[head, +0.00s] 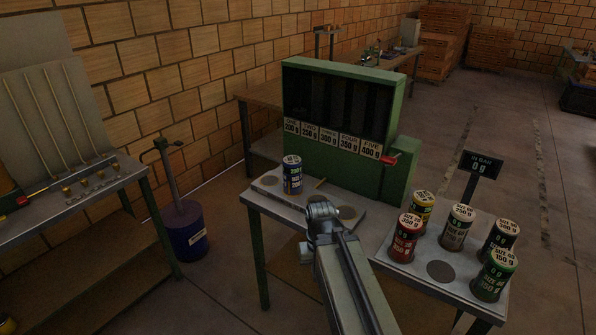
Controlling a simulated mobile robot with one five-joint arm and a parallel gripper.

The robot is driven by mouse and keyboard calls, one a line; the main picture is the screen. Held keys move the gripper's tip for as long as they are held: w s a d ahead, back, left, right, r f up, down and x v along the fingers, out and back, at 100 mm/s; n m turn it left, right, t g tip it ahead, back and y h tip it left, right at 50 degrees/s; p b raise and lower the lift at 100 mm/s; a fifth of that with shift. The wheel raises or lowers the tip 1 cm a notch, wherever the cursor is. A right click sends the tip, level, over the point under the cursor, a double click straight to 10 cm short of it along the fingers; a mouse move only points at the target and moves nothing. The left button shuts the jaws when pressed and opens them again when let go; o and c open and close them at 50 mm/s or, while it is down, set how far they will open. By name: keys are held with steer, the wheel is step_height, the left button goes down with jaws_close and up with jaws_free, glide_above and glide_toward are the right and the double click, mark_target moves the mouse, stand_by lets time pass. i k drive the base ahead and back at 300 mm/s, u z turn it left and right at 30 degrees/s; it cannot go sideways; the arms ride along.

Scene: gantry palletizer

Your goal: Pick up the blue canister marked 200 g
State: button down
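A blue canister (293,178) with a pale lid stands upright on the left plate of the metal table, in front of the green cabinet. The small print on its lid and side is too blurred to read for certain. My gripper (319,207) is in front of the canister, to its right and nearer to me, apart from it in the picture. The gripper is seen from behind and above, so its fingers are hidden and I cannot tell whether they are open.
The green cabinet (398,158) has several weight-labelled slots and a red handle (389,160). Several other canisters stand at the right, among them red (404,240) and green (492,278). An "IN PAN 0 g" sign (482,164) stands behind them. A blue drum (184,232) stands left of the table.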

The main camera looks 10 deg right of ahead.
mark_target(292, 165)
steer(key=u, duration=1.3)
steer(key=i, duration=0.7)
steer(key=u, duration=0.65)
